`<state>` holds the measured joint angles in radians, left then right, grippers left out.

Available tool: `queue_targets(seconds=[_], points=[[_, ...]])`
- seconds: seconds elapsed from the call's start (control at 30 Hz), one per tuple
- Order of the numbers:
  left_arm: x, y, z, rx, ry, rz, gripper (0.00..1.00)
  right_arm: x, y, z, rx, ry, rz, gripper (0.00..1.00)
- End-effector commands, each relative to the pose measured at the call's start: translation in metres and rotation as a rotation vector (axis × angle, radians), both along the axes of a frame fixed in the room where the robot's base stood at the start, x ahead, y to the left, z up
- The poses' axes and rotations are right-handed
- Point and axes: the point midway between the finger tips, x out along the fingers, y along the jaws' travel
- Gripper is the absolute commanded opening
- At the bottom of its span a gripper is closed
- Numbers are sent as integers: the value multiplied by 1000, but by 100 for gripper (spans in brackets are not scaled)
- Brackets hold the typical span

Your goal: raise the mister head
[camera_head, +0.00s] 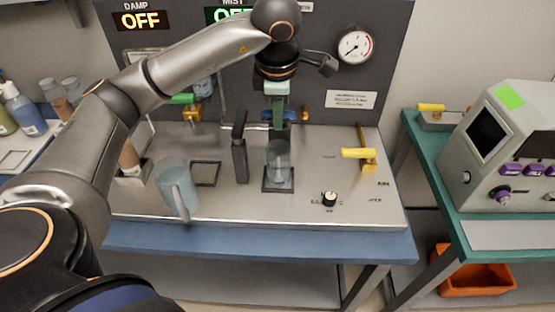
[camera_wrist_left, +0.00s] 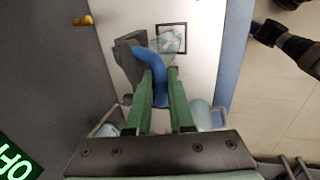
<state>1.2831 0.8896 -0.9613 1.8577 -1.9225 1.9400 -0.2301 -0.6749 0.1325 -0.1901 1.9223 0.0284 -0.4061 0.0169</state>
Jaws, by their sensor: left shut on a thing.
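The mister head is a blue curved piece (camera_head: 286,115) above a clear cylinder (camera_head: 278,152) that stands on a dark square base (camera_head: 276,186). In the left wrist view the blue piece (camera_wrist_left: 160,92) lies between the green fingers of my left gripper (camera_wrist_left: 161,72). My left gripper (camera_head: 277,112) reaches down from above and is shut on it. The fingers partly hide the mister head, so I cannot tell its full shape or whether it touches the cylinder.
A dark upright post (camera_head: 240,150) stands just left of the cylinder. A clear pitcher (camera_head: 174,186) stands at the front left of the panel. A yellow-handled valve (camera_head: 362,154) and black knob (camera_head: 330,199) are on the right.

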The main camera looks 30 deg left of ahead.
Motion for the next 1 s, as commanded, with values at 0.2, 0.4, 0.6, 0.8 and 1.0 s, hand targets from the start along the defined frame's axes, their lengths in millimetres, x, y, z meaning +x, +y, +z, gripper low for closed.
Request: queue_targets(seconds=[0.2,0.4,0.6,0.8,1.0], points=[[1,1,1,3,-3,1,0,0,0,0,0,0,0,0],[8,5,9,15,-25,2,0,0,0,3,0,0,0,0],[15,10,16,27,-43,1,0,0,0,4,0,0,0,0],[15,10,16,29,-45,0,0,0,0,4,0,0,0,0],[17,11,18,30,-50,1,0,0,0,5,0,0,0,0]])
